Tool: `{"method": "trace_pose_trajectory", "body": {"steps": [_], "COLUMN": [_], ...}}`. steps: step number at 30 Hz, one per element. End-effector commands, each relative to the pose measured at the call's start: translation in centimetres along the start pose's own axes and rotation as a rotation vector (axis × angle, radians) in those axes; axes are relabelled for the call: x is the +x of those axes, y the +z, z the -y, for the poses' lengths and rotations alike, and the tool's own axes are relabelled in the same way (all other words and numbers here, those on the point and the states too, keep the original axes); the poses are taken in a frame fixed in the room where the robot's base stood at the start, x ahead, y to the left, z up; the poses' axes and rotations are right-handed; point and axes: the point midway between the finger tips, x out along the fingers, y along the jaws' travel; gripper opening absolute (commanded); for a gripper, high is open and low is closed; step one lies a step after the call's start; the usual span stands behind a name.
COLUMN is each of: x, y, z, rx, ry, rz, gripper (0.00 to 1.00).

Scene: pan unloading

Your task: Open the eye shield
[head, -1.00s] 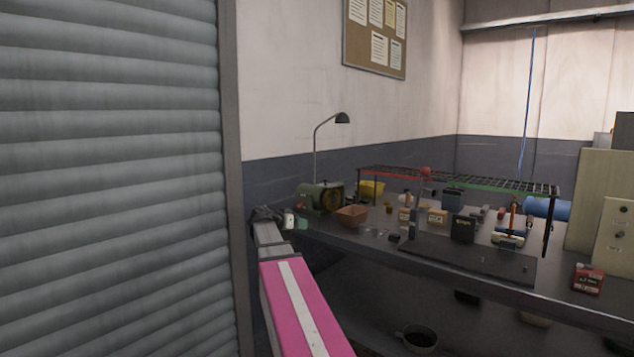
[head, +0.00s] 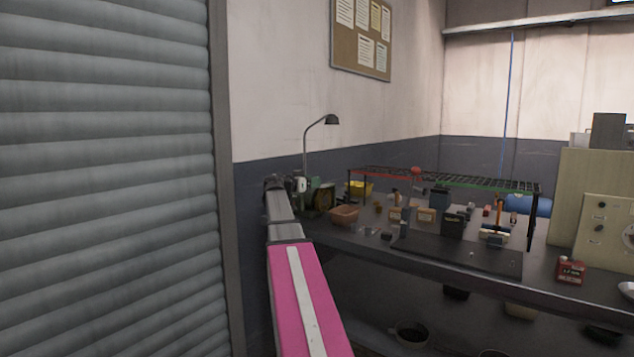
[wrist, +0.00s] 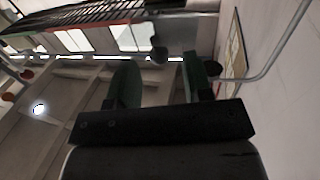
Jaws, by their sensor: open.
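A green bench machine (head: 324,197), which looks like a grinder, stands at the left end of the workbench in the head view. My arm's end hides its left part. I cannot make out its eye shield in either view. My gripper (head: 300,186) is at the machine's left side in the head view, small and hard to see there. In the wrist view my gripper (wrist: 160,80) has its two dark green fingers spread apart with nothing held between them. The machine does not clearly show in the wrist view.
A desk lamp (head: 306,140) rises close behind the gripper; its bent arm (wrist: 278,62) also shows in the wrist view. A brown bin (head: 344,215), a wire rack (head: 460,179) and several small items crowd the bench. A shutter (head: 105,180) stands left.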

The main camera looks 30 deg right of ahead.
Motion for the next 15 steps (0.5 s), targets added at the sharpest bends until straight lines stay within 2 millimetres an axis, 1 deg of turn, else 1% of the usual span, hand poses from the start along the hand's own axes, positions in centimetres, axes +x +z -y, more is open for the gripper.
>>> {"method": "trace_pose_trajectory", "body": {"steps": [1, 6, 10, 15], "x": [0.9, 2.4, 2.9, 2.9], "y": [0.0, 0.0, 0.0, 0.0], "z": [0.1, 0.1, 0.0, 0.0], "rx": [0.000, -0.001, -0.001, -0.001], "ry": [0.002, 0.000, 0.000, 0.000], "rz": [0.000, 0.000, 0.001, 0.001], "gripper": [0.46, 0.46, 0.46, 0.46]}}
